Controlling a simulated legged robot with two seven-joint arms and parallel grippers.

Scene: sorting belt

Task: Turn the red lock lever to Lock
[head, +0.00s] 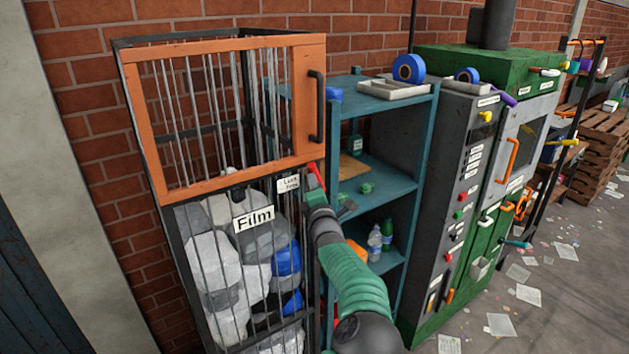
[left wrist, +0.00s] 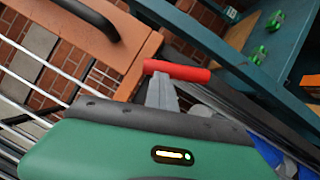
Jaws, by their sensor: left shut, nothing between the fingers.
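The red lock lever (head: 316,174) is at the right edge of the cage marked "Film", just below the orange door frame (head: 308,108). A small white label (head: 289,184), apparently reading "Lock" and "Free", is beside it on the left. In the left wrist view the red lever (left wrist: 178,70) is a short red bar lying nearly level across the picture. My left gripper (head: 317,190) is shut and empty, close below the lever. Its grey fingers (left wrist: 162,93) reach up to the bar in the wrist view; I cannot tell whether they touch. My right gripper is not in view.
The cage door has a black handle (head: 317,107). White and blue bags (head: 288,258) fill the lower cage. A teal shelf (head: 385,105) stands close to the right with a tray, tape and bottles. A grey and green machine (head: 445,215) stands beyond it.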

